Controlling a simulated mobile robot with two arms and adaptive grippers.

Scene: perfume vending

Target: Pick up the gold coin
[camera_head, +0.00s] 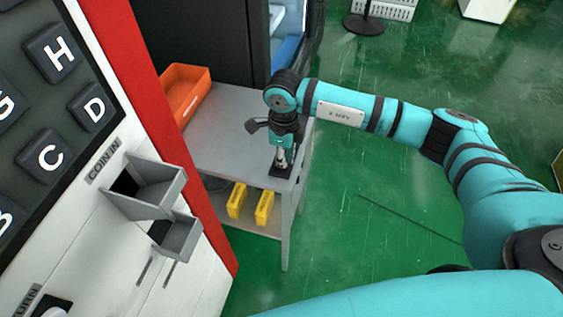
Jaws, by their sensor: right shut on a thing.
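My right gripper (282,163) points down at the front right corner of the grey table (225,125). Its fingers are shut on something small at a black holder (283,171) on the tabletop. The thing between the fingertips is too small and too covered to make out; the gold coin shows nowhere else. My left gripper is out of view.
A vending machine with big letter keys (52,52) and a grey COIN IN chute (152,187) fills the left. An orange bin (186,93) stands at the table's back left. Yellow bins (237,200) sit on the lower shelf. Green floor (345,220) is open at right.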

